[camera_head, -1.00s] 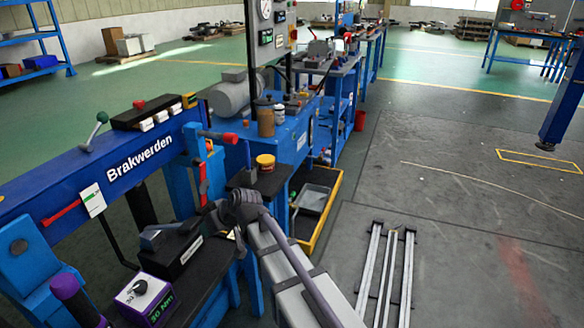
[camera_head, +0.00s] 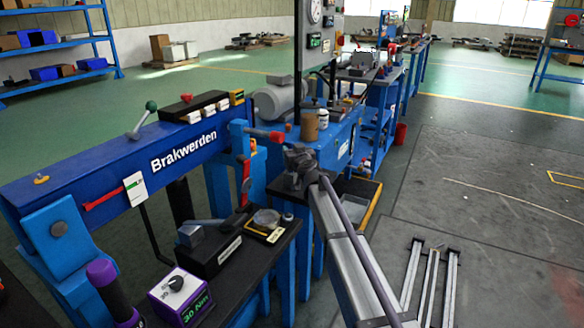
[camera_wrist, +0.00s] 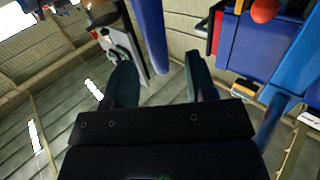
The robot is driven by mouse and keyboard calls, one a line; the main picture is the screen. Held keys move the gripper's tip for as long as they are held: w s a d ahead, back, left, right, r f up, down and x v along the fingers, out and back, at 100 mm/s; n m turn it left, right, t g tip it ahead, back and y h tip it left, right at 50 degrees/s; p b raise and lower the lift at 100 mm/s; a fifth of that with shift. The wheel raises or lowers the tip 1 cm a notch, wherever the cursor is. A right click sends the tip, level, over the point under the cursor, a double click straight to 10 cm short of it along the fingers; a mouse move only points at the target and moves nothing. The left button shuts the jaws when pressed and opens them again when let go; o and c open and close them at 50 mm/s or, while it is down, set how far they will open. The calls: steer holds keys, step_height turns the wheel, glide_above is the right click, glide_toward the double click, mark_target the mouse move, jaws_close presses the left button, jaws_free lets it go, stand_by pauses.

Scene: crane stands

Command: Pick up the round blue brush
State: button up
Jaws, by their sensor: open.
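I cannot make out a round blue brush in either view. My gripper (camera_head: 299,158) is in front of the blue bench beyond the Brakwerden stand; its fingers are too small to read in the head view. In the wrist view my gripper (camera_wrist: 159,58) has two dark fingers spread wide, with nothing held between them. A blue post (camera_wrist: 149,35) shows behind the gap, and I cannot tell how far off it is.
The blue Brakwerden stand (camera_head: 110,170) is at left, with a black table (camera_head: 262,245) below it. A grey motor (camera_head: 278,100) and a brown pot (camera_head: 309,126) are behind my gripper. Metal rails (camera_head: 430,290) lie on the right floor, where there is free room.

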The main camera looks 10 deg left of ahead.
steer(key=x, duration=0.5)
jaws_close()
stand_by(0.4)
